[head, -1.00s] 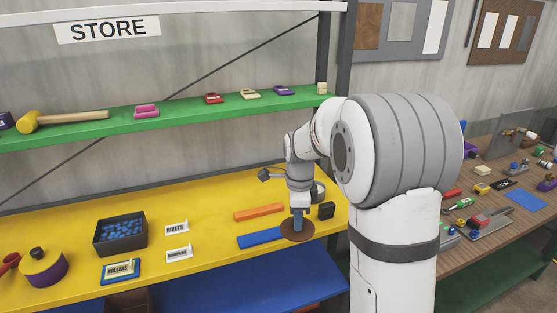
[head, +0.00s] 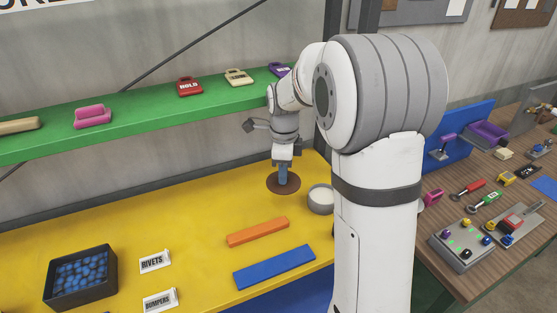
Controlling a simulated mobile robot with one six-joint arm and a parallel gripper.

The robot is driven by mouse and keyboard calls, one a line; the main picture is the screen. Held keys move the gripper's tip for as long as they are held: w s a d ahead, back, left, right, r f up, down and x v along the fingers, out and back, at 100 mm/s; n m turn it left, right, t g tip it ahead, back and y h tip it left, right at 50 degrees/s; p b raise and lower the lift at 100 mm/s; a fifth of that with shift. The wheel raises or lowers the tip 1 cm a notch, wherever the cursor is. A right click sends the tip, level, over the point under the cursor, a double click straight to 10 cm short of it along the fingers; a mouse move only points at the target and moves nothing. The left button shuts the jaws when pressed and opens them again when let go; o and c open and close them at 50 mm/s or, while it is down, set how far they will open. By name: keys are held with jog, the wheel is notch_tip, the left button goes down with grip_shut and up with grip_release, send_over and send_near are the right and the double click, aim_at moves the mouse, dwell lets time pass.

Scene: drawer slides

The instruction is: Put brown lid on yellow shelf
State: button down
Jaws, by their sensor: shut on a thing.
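The brown lid (head: 271,186) is a flat round disc at the back right of the yellow shelf (head: 190,230). My gripper (head: 283,178) points down onto the middle of the lid and is shut on it. The fingers hide the part they hold. The lid looks level and lies on or just above the shelf surface; I cannot tell whether it touches.
A round grey-white container (head: 320,200) stands right of the lid. An orange bar (head: 257,232) and a blue bar (head: 274,267) lie in front. A dark bin (head: 80,277) of blue pieces is at left. The green shelf (head: 140,121) runs above. Yellow space left of the lid is clear.

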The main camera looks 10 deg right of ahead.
jog(key=shift+s+r, duration=0.1)
dwell(0.3)
jog(key=shift+m, duration=0.3)
jog(key=shift+f+b, duration=0.3)
jog(key=shift+f, duration=0.1)
notch_tip(320, 180, down, 7)
jog(key=b, duration=0.4)
jog(key=shift+r+b, duration=0.1)
jog(key=shift+b, duration=0.25)
jog(key=shift+f+b, duration=0.4)
jog(key=shift+f, duration=0.2)
jog(key=c, duration=1.5)
grip_release()
